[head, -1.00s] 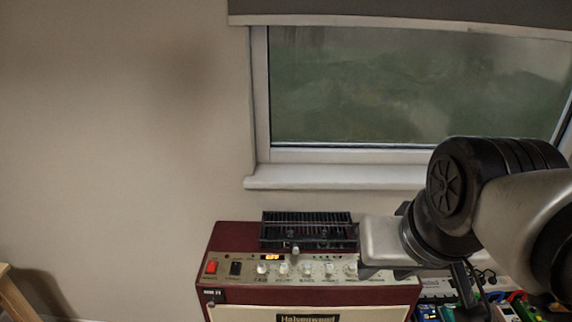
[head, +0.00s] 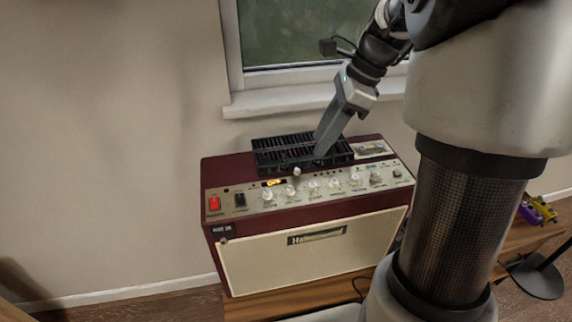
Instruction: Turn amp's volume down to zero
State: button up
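The amp is a maroon box with a cream front grille (head: 310,245), standing below the window. Its cream control panel (head: 225,203) carries a row of pale knobs, including a leftmost knob (head: 267,194) and a second knob (head: 291,190). The labels are too small to read surely, so I cannot tell the volume knob or its setting. A small pale-tipped piece (head: 297,171) stands up above the second knob. My gripper (head: 322,152) slants down over the black vented top, behind the knob row. It is seen side-on, so its opening is unclear. No knob appears held.
A red switch (head: 214,203) and a black switch (head: 240,200) sit at the panel's left end. The window sill (head: 275,103) and wall are close behind the amp. A wooden surface (head: 300,297) lies under it. Purple and yellow items (head: 537,210) lie at right.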

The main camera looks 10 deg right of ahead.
aim_at(291, 188)
jog(key=b+x, duration=0.1)
jog(key=x, duration=1.4)
jog(key=shift+a+b, duration=0.1)
jog(key=shift+b, duration=0.25)
jog(key=shift+c, duration=0.5)
grip_shut()
jog(key=shift+n, duration=0.3)
